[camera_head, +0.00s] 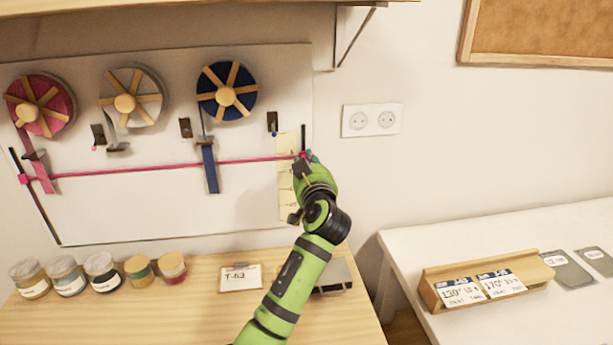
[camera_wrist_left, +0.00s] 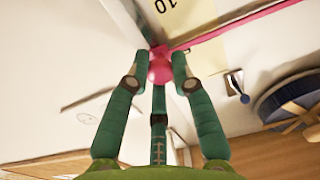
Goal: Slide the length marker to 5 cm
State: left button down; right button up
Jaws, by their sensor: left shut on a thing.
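The length marker is a small pink knob (camera_wrist_left: 159,70) at the end of a pink line (camera_head: 180,166) strung across a white wall board. My left gripper (camera_head: 304,160) is at the right edge of this board. In the wrist view the fingers of my left gripper (camera_wrist_left: 160,62) are closed around the pink knob. A pale yellow scale (camera_head: 285,203) lies just left of the gripper; its number 10 shows near the knob in the wrist view. The 5 cm mark cannot be made out. A dark upright rail (camera_head: 303,134) rises behind the fingers. My right gripper is not in view.
Ribbon spools in pink (camera_head: 40,105), white (camera_head: 132,97) and blue (camera_head: 227,91) hang on the board. Several jars (camera_head: 65,276) and a T-53 card (camera_head: 240,278) stand on the wooden table below. A wall socket (camera_head: 371,119) is to the right.

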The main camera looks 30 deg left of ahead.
pick_arm(q)
jog(key=shift+r, duration=0.6)
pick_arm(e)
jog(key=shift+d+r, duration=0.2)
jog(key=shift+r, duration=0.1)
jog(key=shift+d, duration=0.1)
pick_arm(q)
jog(key=c, duration=1.1)
grip_release()
jog(key=shift+o, duration=0.2)
jog(key=shift+w+a+f, duration=0.1)
jog(key=v, duration=1.2)
